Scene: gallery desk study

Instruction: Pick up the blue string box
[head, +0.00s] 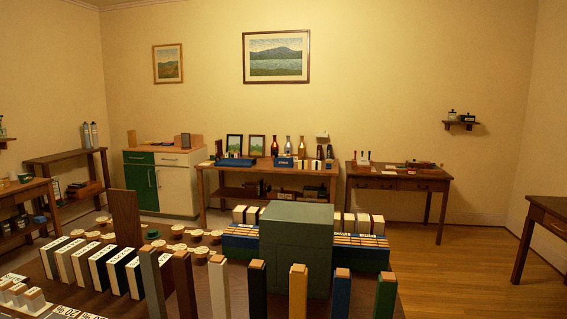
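A small blue box (284,162) with a pale label stands on the far middle table (225,171), against the back wall. The label is too small to read, so I cannot tell for sure that it is the string box. A flatter blue tray-like thing (235,162) lies to its left on the same table. Bottles stand behind and beside the small blue box. Neither of my grippers is in view.
A near table (215,270) fills the foreground with upright blocks, round pots and a large dark green block (297,240). A green and white cabinet (163,182) and a side table (398,173) flank the far table. Wooden floor (460,265) is clear at right.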

